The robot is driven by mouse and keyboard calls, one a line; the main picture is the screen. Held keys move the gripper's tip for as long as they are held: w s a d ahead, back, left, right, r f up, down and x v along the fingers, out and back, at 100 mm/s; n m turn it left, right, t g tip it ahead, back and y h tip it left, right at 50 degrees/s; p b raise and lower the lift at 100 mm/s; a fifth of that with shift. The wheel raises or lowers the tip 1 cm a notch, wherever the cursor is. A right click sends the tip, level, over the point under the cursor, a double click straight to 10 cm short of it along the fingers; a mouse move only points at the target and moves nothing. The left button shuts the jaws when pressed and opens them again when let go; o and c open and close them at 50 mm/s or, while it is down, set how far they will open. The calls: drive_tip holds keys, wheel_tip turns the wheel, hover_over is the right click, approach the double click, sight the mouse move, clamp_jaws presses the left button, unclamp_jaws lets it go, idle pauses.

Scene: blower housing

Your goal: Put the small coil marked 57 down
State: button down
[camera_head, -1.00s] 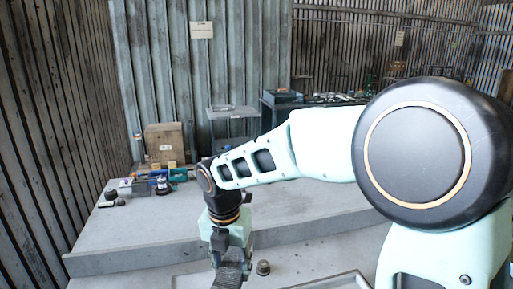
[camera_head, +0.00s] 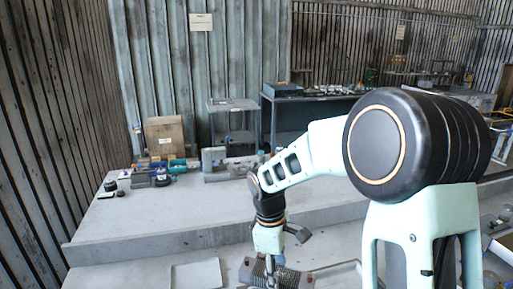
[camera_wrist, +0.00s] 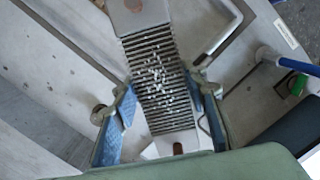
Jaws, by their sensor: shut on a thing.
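A grey block with close ribs and plain pale ends, seemingly the small coil (camera_wrist: 157,85), is between my gripper's two blue fingers (camera_wrist: 165,108) in the wrist view. The fingers are shut on its sides. Pale specks show on its ribs. I cannot read a 57 on it. In the head view my gripper (camera_head: 271,264) points down near the bottom edge. The ribbed coil (camera_head: 292,277) lies across it there, partly hidden by the gripper. I cannot tell whether the coil touches anything beneath it.
A shallow grey tray (camera_head: 197,276) lies left of my gripper, and another tray's rim (camera_head: 340,266) lies right. That rim also shows in the wrist view (camera_wrist: 238,27). A small round part (camera_wrist: 98,113) is beside the left finger. A raised grey step (camera_head: 160,238) stands behind.

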sight(303, 288)
drive_tip(key=d+f+m, duration=0.1)
drive_tip(key=d+m, duration=0.1)
drive_tip(key=m, duration=0.1)
drive_tip(key=d+f+m, duration=0.2)
drive_tip(key=m, duration=0.2)
drive_tip(key=d+f+m+y+b, duration=0.1)
drive_tip(key=d+m, duration=0.1)
drive_tip(key=m, duration=0.2)
drive_tip(key=shift+s+d+f+g, duration=0.35)
drive_tip(key=shift+s+d+g, duration=0.05)
drive_tip(key=shift+s+d+f+m, duration=0.1)
drive_tip(key=shift+d+f+m, duration=0.2)
drive_tip(key=shift+m, duration=0.45)
drive_tip(key=shift+s+d+f+m, duration=0.15)
drive_tip(key=shift+d+m, duration=0.25)
drive_tip(key=shift+m, duration=0.35)
